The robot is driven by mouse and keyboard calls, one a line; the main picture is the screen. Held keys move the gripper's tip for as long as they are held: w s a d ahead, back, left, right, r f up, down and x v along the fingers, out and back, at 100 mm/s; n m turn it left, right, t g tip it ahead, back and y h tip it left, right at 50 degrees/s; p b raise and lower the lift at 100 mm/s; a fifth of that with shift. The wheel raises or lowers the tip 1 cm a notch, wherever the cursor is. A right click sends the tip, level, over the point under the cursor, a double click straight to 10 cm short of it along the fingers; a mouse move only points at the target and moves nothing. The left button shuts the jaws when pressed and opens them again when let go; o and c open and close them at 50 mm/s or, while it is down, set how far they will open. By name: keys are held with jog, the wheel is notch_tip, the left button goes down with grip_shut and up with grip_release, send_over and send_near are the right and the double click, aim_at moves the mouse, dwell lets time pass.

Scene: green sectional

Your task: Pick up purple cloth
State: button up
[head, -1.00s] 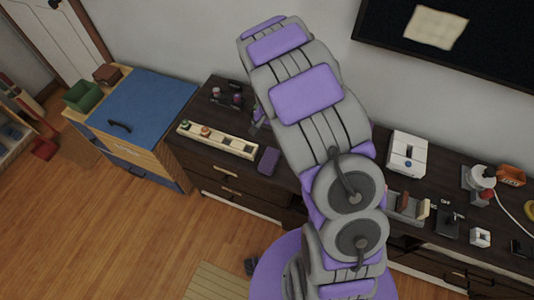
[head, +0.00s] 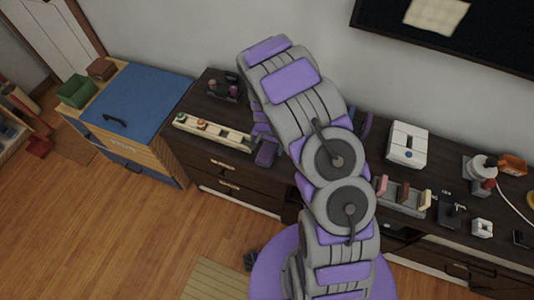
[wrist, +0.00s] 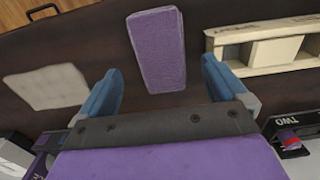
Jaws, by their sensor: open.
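The purple cloth (wrist: 157,48) is a folded, upright-looking rectangle lying on the dark dresser top in the wrist view. My gripper (wrist: 161,75) is open, with a blue finger on each side. The cloth lies ahead of the gap between the fingertips, and its near end reaches about level with them. Nothing is held between the fingers. In the head view my arm reaches over the dresser, and purple shapes beside the arm make it hard to tell cloth from gripper.
A white square cloth (wrist: 47,87) lies left of the gripper in the wrist view. A pale wooden sectioned tray (head: 212,132) lies close by on the dresser (head: 200,157). A white box (head: 407,145) and a slotted rack (head: 404,196) stand right of my arm.

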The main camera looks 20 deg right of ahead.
aim_at(267, 151)
notch_tip(267, 151, down, 4)
jog(key=shift+a+f+b, duration=0.1)
jog(key=shift+a+b, duration=0.05)
jog(key=shift+b, duration=0.35)
jog(key=c, duration=1.1)
